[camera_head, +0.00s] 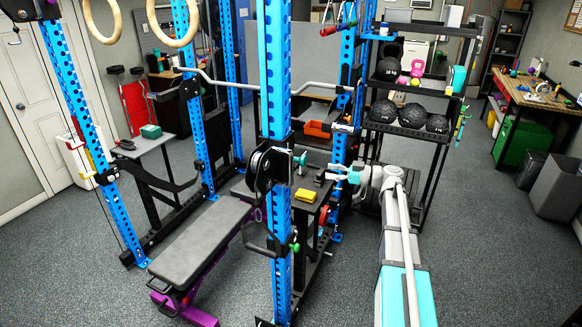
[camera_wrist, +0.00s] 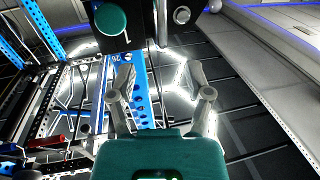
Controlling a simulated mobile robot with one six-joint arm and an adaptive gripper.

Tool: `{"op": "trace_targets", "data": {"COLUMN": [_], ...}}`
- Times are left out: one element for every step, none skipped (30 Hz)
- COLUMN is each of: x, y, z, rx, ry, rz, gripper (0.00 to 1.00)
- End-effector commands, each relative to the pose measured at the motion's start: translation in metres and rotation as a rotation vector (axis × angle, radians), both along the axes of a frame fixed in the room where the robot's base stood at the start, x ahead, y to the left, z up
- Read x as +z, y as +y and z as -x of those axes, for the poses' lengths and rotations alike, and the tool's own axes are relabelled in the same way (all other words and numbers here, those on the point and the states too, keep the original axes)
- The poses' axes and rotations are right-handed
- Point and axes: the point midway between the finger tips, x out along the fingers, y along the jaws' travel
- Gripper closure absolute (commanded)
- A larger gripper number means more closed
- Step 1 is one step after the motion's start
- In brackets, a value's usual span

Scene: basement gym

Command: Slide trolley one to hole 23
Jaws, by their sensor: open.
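A black trolley (camera_head: 268,168) with a round pulley sits on the blue front-right upright (camera_head: 276,95). A teal knob (camera_head: 300,160) sticks out to its right. In the wrist view, a black block (camera_wrist: 145,20) with a round green knob (camera_wrist: 110,19) is at the top, on a blue perforated upright (camera_wrist: 142,100). A small number that looks like 26 shows just below the block. My gripper (camera_head: 338,172) is right of the trolley, apart from it. In the wrist view my gripper (camera_wrist: 160,72) is open and empty, its fingertips just below the block. Hole 23 cannot be made out.
A grey bench (camera_head: 200,240) stands left of the front upright. A yellow block (camera_head: 305,195) lies on a dark stand beside it. A rack with black balls (camera_head: 412,115) stands behind my arm. Open floor (camera_head: 480,240) lies to the right.

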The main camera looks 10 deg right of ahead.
Motion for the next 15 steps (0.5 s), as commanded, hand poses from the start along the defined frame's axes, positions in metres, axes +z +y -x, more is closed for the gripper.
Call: {"op": "trace_targets", "data": {"x": [0.0, 0.0, 0.0, 0.0, 0.0, 0.0, 0.0, 0.0, 0.0, 0.0, 0.0, 0.0, 0.0, 0.0, 0.0], "y": [0.001, 0.002, 0.004, 0.005, 0.006, 0.009, 0.011, 0.014, 0.018, 0.021, 0.024, 0.029, 0.032, 0.036, 0.042], "z": [-0.001, -0.001, -0.002, -0.002, -0.003, -0.004, -0.005, -0.006, -0.008, -0.009, -0.011, -0.013, -0.015, -0.017, -0.019], "rx": [0.0, 0.0, 0.0, 0.0, 0.0, 0.0, 0.001, 0.001, 0.002, 0.002, 0.001, 0.001, 0.001, 0.002, 0.002], "ry": [0.0, 0.0, 0.001, 0.001, 0.001, 0.001, 0.001, 0.001, 0.001, 0.001, 0.001, 0.001, 0.001, 0.001, 0.001], "rz": [0.0, 0.0, 0.0, 0.0, 0.0, 0.0, 0.0, 0.0, 0.0, 0.0, 0.0, 0.0, 0.0, 0.0, 0.0], "gripper": [0.35, 0.35, 0.35, 0.35, 0.35, 0.35, 0.35, 0.35, 0.35, 0.35, 0.35, 0.35, 0.35, 0.35, 0.35]}}
